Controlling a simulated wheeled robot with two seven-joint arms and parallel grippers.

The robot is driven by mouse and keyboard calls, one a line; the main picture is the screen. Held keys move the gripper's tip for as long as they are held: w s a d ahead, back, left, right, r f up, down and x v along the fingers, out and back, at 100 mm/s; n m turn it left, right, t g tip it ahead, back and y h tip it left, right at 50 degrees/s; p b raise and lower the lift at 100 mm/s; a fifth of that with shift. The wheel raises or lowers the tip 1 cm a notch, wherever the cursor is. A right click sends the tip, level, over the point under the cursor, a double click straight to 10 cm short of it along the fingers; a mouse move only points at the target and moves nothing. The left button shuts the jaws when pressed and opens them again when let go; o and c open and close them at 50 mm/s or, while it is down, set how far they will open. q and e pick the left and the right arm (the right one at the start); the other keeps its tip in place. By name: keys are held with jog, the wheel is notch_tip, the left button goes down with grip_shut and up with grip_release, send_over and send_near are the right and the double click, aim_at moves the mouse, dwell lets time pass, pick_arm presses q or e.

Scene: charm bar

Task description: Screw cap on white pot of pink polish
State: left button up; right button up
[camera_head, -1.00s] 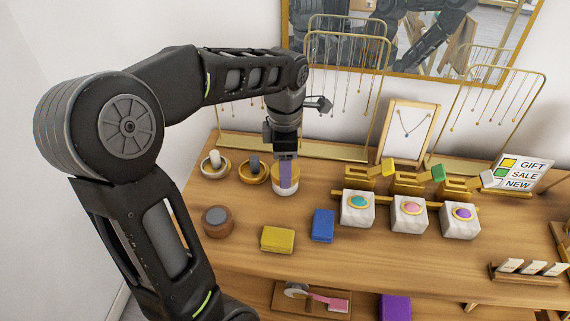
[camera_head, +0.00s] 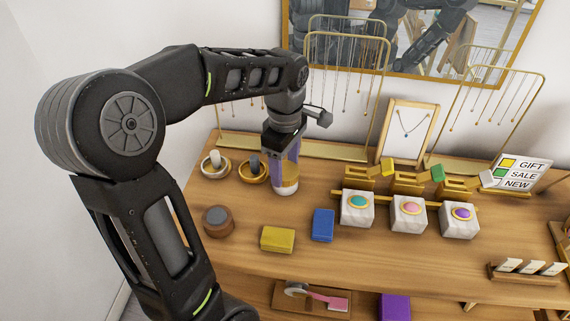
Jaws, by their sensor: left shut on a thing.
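The white pot (camera_head: 285,191) stands on the wooden counter left of the marble blocks. A gold cap (camera_head: 288,172) sits at its top, partly hidden by my fingers. My left gripper (camera_head: 284,170) points down from above and is shut on the cap. The pink polish inside the pot is not visible. Whether the cap is tight on the thread, I cannot tell. My right gripper is not in view.
Two small bowls with stones (camera_head: 252,170) stand just left of the pot. A brown round jar (camera_head: 218,221), a yellow box (camera_head: 278,239) and a blue box (camera_head: 323,225) lie in front. Marble blocks with gems (camera_head: 357,209) stand to the right. Gold necklace stands (camera_head: 341,90) rise behind.

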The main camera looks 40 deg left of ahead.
pick_arm(q)
jog(key=m, duration=0.4)
dwell(0.4)
jog(key=m, duration=0.2)
jog(key=shift+m+p, duration=0.3)
jog(key=shift+m, duration=0.8)
jog(key=m, duration=0.2)
jog(key=shift+m, duration=1.1)
